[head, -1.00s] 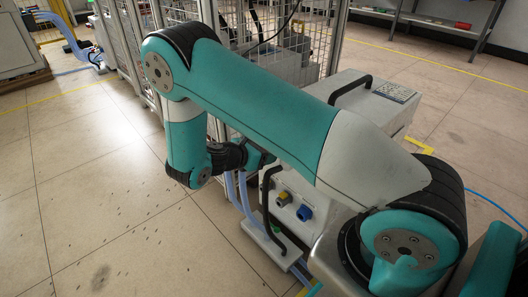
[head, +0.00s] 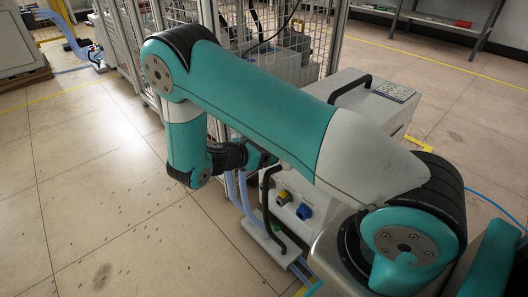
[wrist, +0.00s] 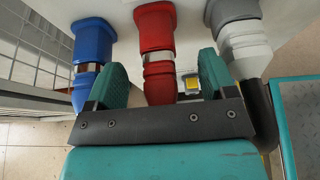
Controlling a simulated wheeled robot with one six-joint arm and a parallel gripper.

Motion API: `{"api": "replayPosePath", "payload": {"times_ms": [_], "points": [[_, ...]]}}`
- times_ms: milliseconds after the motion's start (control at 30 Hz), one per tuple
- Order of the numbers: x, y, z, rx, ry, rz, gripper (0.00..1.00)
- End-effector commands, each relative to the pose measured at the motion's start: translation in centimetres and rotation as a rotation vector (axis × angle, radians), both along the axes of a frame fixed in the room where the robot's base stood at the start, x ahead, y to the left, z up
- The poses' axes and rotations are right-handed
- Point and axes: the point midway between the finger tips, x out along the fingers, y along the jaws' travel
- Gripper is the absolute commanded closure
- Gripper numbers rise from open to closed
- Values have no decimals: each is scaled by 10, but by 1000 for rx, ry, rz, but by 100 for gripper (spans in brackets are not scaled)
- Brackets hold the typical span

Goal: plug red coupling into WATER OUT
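In the wrist view a red coupling (wrist: 160,60) with a silver band hangs at a light panel, its upper end a square red block. My gripper (wrist: 162,72) is open, with one teal finger on each side of the red coupling and a gap on both sides. Its lower end is hidden behind the gripper's dark bar. In the head view my gripper (head: 262,160) is beside the heater unit's front, partly hidden by my arm. The red coupling is hidden there. I cannot read a WATER OUT label in either view.
A blue coupling (wrist: 90,50) is left of the red one, and a grey coupling (wrist: 240,42) is right. The heater unit (head: 350,90) has black handles and a blue fitting (head: 304,211). Clear hoses (head: 243,190) hang nearby.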

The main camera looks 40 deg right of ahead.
Motion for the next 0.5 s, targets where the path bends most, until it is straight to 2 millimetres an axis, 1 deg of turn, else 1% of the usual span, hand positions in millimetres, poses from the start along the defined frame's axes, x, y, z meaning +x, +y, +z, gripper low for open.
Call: {"api": "replayPosePath", "payload": {"times_ms": [333, 433, 500], "points": [[0, 2, 1, 0, 0, 1, 15], [0, 9, 6, 0, 0, 3, 15], [0, 19, 11, 0, -1, 4, 15]]}}
